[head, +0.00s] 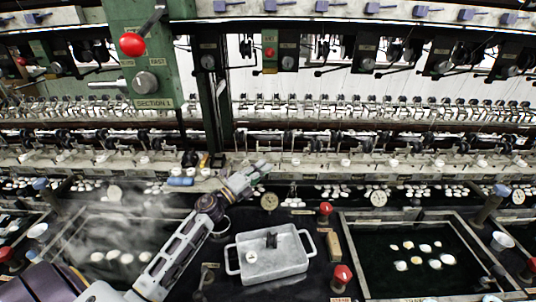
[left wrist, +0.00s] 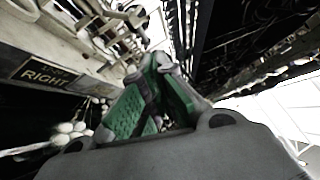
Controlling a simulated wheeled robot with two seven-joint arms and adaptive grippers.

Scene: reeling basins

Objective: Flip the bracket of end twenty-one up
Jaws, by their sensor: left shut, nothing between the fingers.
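My left gripper (head: 262,166) reaches up from the lower left to the pale ledge at the front of the reeling machine. In the left wrist view its green-padded fingers (left wrist: 160,68) are together at the tips, with nothing visible between them. Rows of small metal brackets (head: 340,108) run along the machine behind and above the gripper. I cannot read which one belongs to end twenty-one. In the left wrist view pale metal fittings (left wrist: 118,22) lie close to the fingertips at the upper left; contact cannot be told. My right gripper is not in view.
A white tray (head: 293,267) stands on the dark bench between two basins. White cocoons (head: 440,261) float in the right basin; steam covers the left one. Red knobs (head: 341,274) stand near the tray. A green section post (head: 150,90) rises at the left. A "RIGHT" plate (left wrist: 45,73) shows in the wrist view.

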